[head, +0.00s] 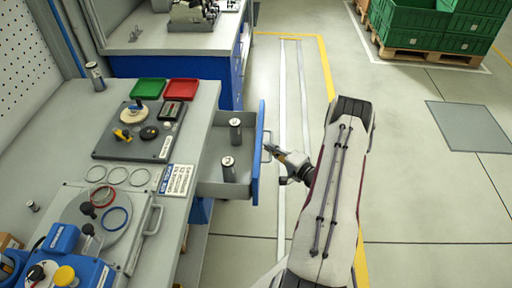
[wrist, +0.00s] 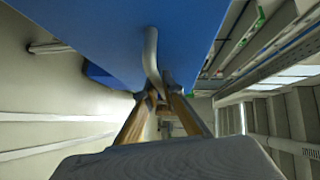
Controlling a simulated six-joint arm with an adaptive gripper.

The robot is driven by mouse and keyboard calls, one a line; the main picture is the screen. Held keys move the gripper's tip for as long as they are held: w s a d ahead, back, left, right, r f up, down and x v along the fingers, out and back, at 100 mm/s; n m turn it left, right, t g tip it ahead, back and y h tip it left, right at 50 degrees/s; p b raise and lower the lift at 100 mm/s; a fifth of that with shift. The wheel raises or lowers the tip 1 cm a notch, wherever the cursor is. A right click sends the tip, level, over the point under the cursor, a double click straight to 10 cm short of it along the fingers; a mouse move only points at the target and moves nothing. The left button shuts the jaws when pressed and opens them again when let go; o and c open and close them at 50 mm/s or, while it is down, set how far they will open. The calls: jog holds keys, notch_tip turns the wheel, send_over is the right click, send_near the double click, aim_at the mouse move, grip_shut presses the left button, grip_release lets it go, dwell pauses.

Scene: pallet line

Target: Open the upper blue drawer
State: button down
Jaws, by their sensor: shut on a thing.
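The upper blue drawer (head: 256,158) stands pulled out from the workbench, with its grey inside showing. Two dark metal cylinders (head: 235,131) stand upright in it. My gripper (head: 275,151) is at the drawer's front from the right, shut on the grey handle (head: 267,142). In the wrist view the blue drawer front (wrist: 130,35) fills the top, and the curved handle (wrist: 152,65) runs down to between my fingertips (wrist: 158,92). The exact contact of the fingertips is small in the head view.
The grey workbench top (head: 206,108) left of the drawer holds a green tray (head: 149,88), a red tray (head: 182,89), a board with tools and a blue machine (head: 62,238). Green crates (head: 413,27) stand on a pallet at the back right.

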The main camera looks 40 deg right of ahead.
jog(key=s+d, duration=0.4)
jog(key=s, duration=0.1)
jog(key=shift+d, duration=0.4)
jog(key=shift+w, duration=0.1)
jog(key=c, duration=2.4)
grip_release()
jog(key=shift+c, duration=0.2)
jog(key=s+r, duration=0.1)
jog(key=s, duration=1.1)
jog(key=shift+r, duration=0.4)
